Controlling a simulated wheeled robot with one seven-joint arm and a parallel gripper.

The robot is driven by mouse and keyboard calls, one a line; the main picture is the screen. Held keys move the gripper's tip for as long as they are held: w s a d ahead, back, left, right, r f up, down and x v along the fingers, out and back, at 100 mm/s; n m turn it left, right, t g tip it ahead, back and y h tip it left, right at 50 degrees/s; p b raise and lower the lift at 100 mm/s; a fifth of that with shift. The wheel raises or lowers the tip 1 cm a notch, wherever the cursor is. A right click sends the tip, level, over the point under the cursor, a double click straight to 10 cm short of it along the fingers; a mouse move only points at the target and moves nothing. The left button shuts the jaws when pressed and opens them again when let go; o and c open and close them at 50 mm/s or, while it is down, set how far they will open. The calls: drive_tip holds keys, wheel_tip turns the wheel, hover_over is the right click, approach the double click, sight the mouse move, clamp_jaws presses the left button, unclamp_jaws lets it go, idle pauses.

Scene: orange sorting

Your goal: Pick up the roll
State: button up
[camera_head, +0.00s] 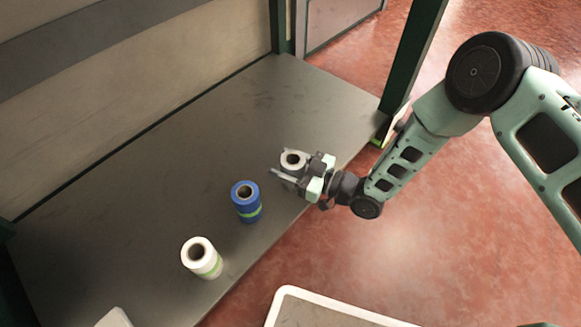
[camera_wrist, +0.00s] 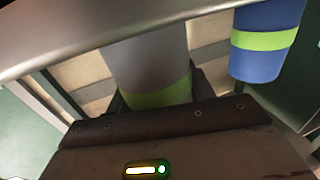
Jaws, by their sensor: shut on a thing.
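A white roll (camera_head: 293,160) with a dark hollow core is between the fingers of my gripper (camera_head: 298,174), near the right edge of the grey shelf. My gripper is shut on it. In the wrist view this roll (camera_wrist: 150,58) looks grey-white with a green band and fills the middle. Its lower part is hidden by the gripper in the head view, so I cannot tell whether it touches the shelf. A blue roll (camera_head: 246,202) with a green band stands upright to the lower left; it also shows in the wrist view (camera_wrist: 258,62). Another white roll (camera_head: 202,256) stands farther toward the lower left.
The grey shelf (camera_head: 180,150) is bare behind the rolls. Green posts (camera_head: 412,55) rise at its corners, one close to my arm. A white-rimmed surface (camera_head: 340,310) lies at the bottom, and part of a white object (camera_head: 115,318) shows at lower left.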

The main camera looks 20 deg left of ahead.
wheel_tip(320, 180, up, 10)
drive_tip(key=p, duration=0.6)
drive_tip(key=w+d+r+m+t+h+p, duration=0.25)
drive_tip(key=w+d+m+t, duration=0.2)
drive_tip(key=d, duration=0.65)
drive_tip(key=w+d+r+m+t+h+p, duration=0.25)
drive_tip(key=w+d+t+h, duration=0.2)
drive_tip(key=d, duration=0.65)
drive_tip(key=w+d+r+m+t+h+p, duration=0.25)
drive_tip(key=w+d+m+t, duration=0.25)
drive_tip(key=d, duration=0.6)
drive_tip(key=s+d+r+m+t+h+p, duration=0.15)
drive_tip(key=d+h, duration=0.25)
drive_tip(key=d, duration=0.4)
drive_tip(key=d+r+m+h+p, duration=0.1)
drive_tip(key=d+m+h, duration=0.2)
drive_tip(key=d+h, duration=0.3)
drive_tip(key=s+r+p, duration=0.2)
drive_tip(key=r+p, duration=0.9)
drive_tip(key=p, duration=0.1)
drive_tip(key=s+r+y+p, duration=0.1)
drive_tip(key=s+r+p, duration=0.2)
drive_tip(key=r+p, duration=0.9)
drive_tip(key=s+r+p, duration=0.3)
drive_tip(key=r+p, duration=0.8)
drive_tip(key=p, duration=0.3)
drive_tip(key=shift+s+d+r+y, duration=0.25)
drive_tip(key=shift+d+r+y, duration=0.1)
drive_tip(key=shift+r, duration=0.05)
